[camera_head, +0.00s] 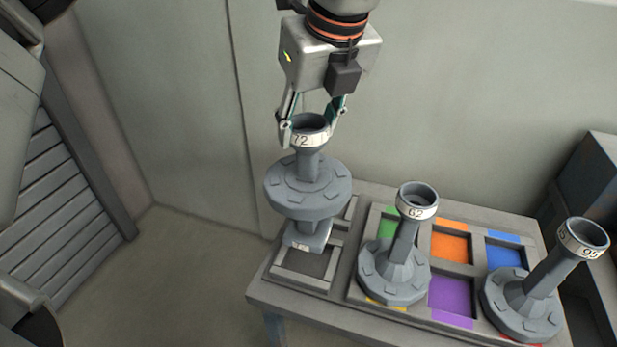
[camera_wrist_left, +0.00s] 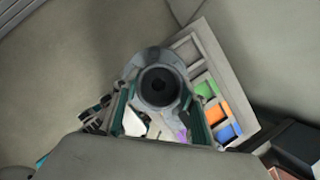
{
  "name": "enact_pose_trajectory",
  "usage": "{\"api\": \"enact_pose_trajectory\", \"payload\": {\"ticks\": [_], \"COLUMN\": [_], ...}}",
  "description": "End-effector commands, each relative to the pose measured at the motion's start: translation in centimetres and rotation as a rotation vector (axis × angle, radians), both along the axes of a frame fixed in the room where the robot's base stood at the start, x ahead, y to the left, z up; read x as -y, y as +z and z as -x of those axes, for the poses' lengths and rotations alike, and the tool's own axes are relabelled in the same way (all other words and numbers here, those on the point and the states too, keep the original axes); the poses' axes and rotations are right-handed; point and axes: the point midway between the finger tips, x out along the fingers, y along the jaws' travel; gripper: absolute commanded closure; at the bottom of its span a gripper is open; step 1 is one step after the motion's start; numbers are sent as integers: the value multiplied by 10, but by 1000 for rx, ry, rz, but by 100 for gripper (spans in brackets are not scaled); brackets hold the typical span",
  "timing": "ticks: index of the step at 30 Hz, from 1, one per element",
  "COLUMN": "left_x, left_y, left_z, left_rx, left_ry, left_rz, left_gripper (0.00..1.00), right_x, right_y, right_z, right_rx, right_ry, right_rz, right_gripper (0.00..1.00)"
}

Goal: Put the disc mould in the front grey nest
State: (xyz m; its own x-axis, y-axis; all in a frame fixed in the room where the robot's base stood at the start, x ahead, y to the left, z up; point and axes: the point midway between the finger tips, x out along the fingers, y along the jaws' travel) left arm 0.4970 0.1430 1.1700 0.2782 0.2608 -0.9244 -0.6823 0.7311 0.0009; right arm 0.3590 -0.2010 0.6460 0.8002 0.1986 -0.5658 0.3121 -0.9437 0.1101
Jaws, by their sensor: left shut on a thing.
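The disc mould (camera_head: 308,188) is grey, with a funnel-like top ring labelled 72, a wide round flange and a small labelled block underneath. My left gripper (camera_head: 311,127) is shut on its top ring, and the mould hangs upright. Its lower block is over the rear part of the front grey nest (camera_head: 318,283), a square frame with a dark recess. I cannot tell whether the block touches the frame. In the left wrist view the round ring (camera_wrist_left: 160,84) sits between the fingers (camera_wrist_left: 160,112). Another grey nest behind is mostly hidden by the mould. My right gripper is not in view.
Two other grey moulds, labelled 62 (camera_head: 396,273) and apparently 95 (camera_head: 523,303), stand on the coloured nest tray (camera_head: 352,292) to the right. Orange (camera_head: 450,245), blue (camera_head: 503,256) and purple (camera_head: 451,294) nests are empty. A dark box (camera_head: 590,185) stands far right.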

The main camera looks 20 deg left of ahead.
Motion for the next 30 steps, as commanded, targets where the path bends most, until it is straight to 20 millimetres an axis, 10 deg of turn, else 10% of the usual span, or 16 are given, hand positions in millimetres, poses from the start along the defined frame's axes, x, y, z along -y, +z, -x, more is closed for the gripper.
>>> {"api": "enact_pose_trajectory", "payload": {"ticks": [7, 30], "left_x": [0, 0], "left_y": [-45, -96], "left_z": [0, 0], "left_rx": [0, 2], "left_ry": [0, 0], "left_rz": [1, 1], "left_gripper": [100, 100], "right_x": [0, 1], "right_y": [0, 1], "right_z": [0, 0], "right_rx": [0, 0], "right_ry": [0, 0], "right_rz": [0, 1], "right_gripper": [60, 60]}}
